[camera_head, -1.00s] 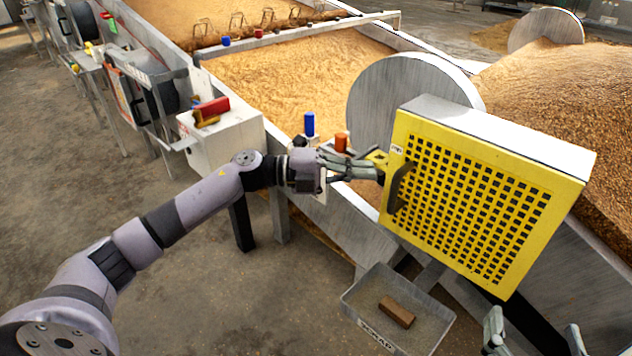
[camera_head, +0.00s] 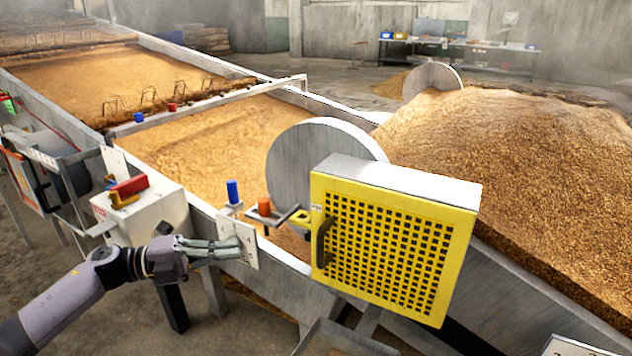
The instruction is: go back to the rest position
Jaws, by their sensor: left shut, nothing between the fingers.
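My left gripper (camera_head: 238,248) is shut and empty. Its fingertips are close to a small pale plate (camera_head: 247,238) on the near side of the grain bed; I cannot tell whether they touch it. The gripper is left of the yellow perforated guard (camera_head: 390,248) and apart from its dark handle (camera_head: 322,243). My left forearm comes in from the lower left corner. My right gripper is not in view.
A white box (camera_head: 142,215) with a red block (camera_head: 129,186) is at left. A metal tray (camera_head: 345,340) is partly cut off below. Open floor lies at the lower left.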

